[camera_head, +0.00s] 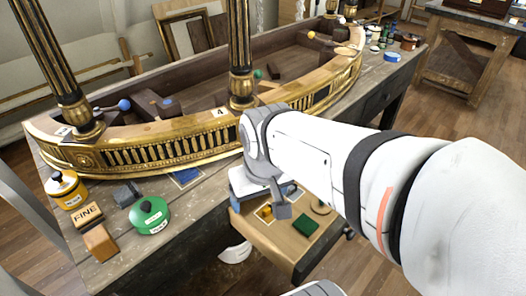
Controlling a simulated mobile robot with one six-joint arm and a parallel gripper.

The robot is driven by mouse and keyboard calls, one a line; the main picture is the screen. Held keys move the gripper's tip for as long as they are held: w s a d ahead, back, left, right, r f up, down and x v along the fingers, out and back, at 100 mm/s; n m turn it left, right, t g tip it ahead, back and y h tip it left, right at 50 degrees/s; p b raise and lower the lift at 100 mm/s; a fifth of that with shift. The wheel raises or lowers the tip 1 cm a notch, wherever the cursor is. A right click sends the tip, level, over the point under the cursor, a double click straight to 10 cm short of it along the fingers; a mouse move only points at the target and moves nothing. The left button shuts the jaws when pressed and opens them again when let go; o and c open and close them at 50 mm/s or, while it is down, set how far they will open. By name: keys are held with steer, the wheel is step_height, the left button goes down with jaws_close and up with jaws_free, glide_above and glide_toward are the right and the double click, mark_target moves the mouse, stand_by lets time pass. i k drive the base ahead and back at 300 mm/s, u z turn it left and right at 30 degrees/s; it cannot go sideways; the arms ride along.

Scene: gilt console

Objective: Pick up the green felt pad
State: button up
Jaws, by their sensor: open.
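The green felt pad (306,226) looks like a flat dark green square. It lies in the pulled-out wooden drawer (268,239) at the front of the workbench. My gripper (264,206) is above the back left part of the drawer, to the left of the pad and a little behind it in the picture. The gripper is open and apart from the pad. One grey finger shows clearly; the arm and gripper body hide the rest and part of the drawer.
Small yellow (265,213) and round tan (321,207) items share the drawer. On the bench stand a green round tin (150,215), a yellow tin (66,189), a block marked FINE (87,215) and a wooden block (100,243). The gilt console (150,147) rises behind.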

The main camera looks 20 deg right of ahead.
mark_target(305, 225)
steer(key=u, duration=0.05)
steer(key=k, duration=0.5)
steer(key=z, duration=1.4)
steer(key=i, duration=0.4)
steer(key=u, duration=0.9)
